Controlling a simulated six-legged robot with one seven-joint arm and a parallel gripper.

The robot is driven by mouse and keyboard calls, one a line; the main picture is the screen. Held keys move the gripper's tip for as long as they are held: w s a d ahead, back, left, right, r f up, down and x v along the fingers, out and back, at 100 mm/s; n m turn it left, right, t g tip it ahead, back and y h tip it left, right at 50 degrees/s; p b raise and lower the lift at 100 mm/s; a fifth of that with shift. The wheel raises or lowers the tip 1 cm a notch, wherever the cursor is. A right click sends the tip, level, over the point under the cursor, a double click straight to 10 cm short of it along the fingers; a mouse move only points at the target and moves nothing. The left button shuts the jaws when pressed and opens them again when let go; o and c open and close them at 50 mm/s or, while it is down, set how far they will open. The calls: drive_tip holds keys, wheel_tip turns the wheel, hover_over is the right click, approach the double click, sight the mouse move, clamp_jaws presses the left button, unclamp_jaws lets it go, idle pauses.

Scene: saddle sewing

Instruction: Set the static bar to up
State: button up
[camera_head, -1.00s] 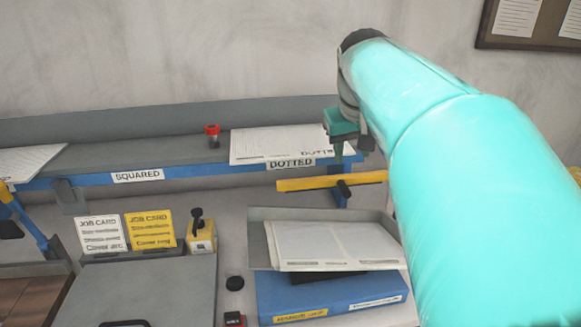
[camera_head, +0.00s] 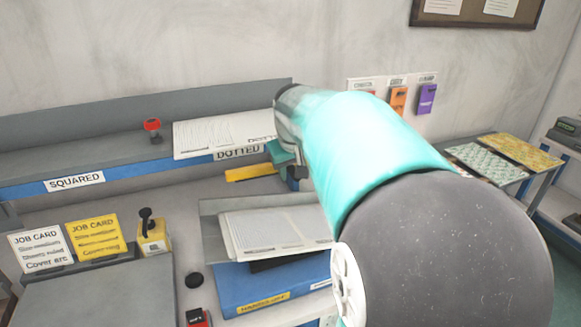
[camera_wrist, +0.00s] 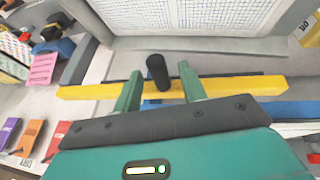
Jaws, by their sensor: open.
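A yellow bar (camera_head: 250,173) with a black peg, which looks like the static bar, is below the DOTTED label in the head view; my arm hides its right part. In the wrist view the yellow bar (camera_wrist: 225,87) runs across the picture, nearly level, and its black peg (camera_wrist: 157,72) stands out from it. My gripper (camera_wrist: 161,76) is open, with one green finger on each side of the peg in the picture. I cannot tell whether either finger touches the peg. In the head view my gripper (camera_head: 282,153) is partly hidden by my arm.
A tray of papers (camera_head: 210,215) sits above a blue binder (camera_head: 240,300) under the shelf. The DOTTED shelf holds paper sheets (camera_head: 215,133) and a red-topped item (camera_head: 152,127). Orange (camera_head: 398,98) and purple (camera_head: 427,98) tags hang on the wall at right.

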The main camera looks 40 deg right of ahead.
drive_tip(key=shift+s, duration=0.15)
drive_tip(key=c, duration=0.3)
clamp_jaws()
drive_tip(key=shift+r, duration=0.15)
